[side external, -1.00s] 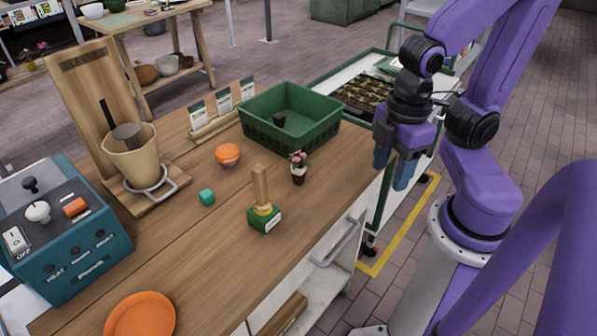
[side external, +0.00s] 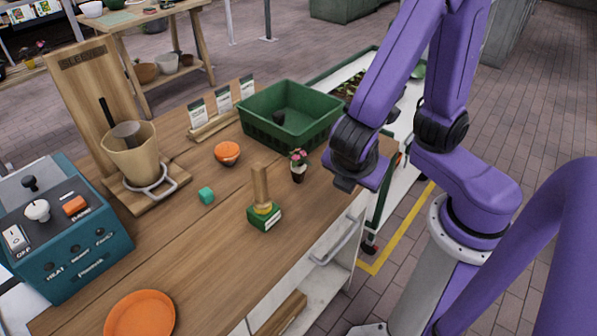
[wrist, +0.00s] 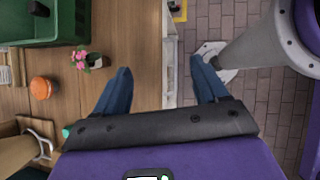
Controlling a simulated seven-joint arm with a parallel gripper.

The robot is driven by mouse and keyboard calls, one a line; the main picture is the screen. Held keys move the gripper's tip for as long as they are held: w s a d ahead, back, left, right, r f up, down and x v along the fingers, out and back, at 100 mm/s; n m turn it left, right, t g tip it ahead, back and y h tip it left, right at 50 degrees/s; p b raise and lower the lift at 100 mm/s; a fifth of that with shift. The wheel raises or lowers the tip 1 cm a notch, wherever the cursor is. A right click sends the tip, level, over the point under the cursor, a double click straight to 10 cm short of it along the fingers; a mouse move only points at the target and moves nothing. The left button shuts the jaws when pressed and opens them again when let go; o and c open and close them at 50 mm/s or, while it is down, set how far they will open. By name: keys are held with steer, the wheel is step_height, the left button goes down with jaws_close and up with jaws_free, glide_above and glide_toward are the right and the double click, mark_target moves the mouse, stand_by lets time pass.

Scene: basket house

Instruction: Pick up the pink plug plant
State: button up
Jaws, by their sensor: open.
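The pink plug plant (side external: 298,164) stands upright on the wooden table near its right edge, in front of the green crate. It has pink flowers, green leaves and a small dark and white pot. In the wrist view the plant (wrist: 84,61) is at the upper left, left of and beyond my left fingertip. My gripper (wrist: 160,78) is open and empty, its two blue fingers wide apart over the table's edge and the floor. In the side view my wrist is right of the plant, and the fingers are hidden.
The green crate (side external: 252,127) holds a dark item. A teal control box (side external: 70,245) and an orange plate (side external: 140,318) are at left.

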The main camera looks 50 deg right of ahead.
mark_target(298, 161)
steer(key=w+a+n+t+h, duration=0.3)
steer(key=a+n+t, duration=0.4)
steer(key=a+n, duration=0.15)
steer(key=shift+m, duration=0.45)
steer(key=x, duration=1.7)
steer(key=shift+w+a+f, duration=0.1)
steer(key=shift+w+a, duration=0.2)
steer(key=shift+a, duration=0.1)
steer(key=c, duration=1.1)
